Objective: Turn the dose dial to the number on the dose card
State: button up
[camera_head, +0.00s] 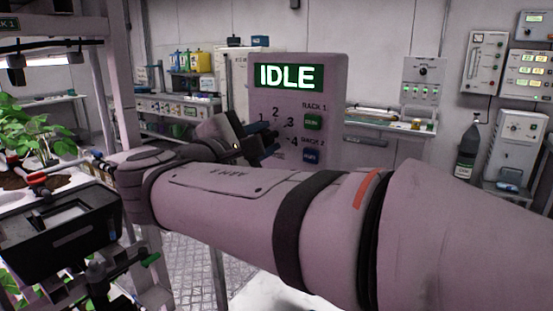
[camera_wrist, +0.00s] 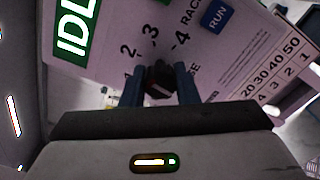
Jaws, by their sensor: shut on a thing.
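The dose dial (camera_wrist: 158,76) is a small dark knob on the pale panel, with numbers around it; 2, 3 and 4 are readable in the wrist view. My gripper (camera_wrist: 159,84) is shut on the dial, a blue finger on each side. A reddish patch shows on the dial, but I cannot tell which number it points to. In the head view my gripper (camera_head: 268,137) reaches the panel (camera_head: 335,90) and hides the dial. A printed table (camera_wrist: 276,80) with 20, 30, 40, 50 above 1, 2, 3, 4 shows at right in the wrist view; I cannot tell whether it is the dose card.
The panel's display (camera_head: 287,76) reads IDLE. Plants (camera_head: 35,130) and a black box (camera_head: 60,230) stand at left. A dark bottle (camera_head: 469,150) stands at right.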

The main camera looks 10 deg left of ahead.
jog(key=m+b, duration=0.5)
jog(key=shift+f+m+b, duration=0.3)
jog(key=shift+b, duration=0.05)
jog(key=shift+r+m+b, duration=0.15)
jog(key=shift+m+b, duration=1.15)
jog(key=o, duration=1)
jog(key=shift+r, duration=0.15)
jog(key=shift+c, duration=0.2)
jog(key=shift+s, duration=0.1)
jog(key=p+v, duration=0.1)
jog(key=v, duration=0.6)
jog(key=shift+s+a, duration=0.15)
jog(key=shift+s, duration=0.15)
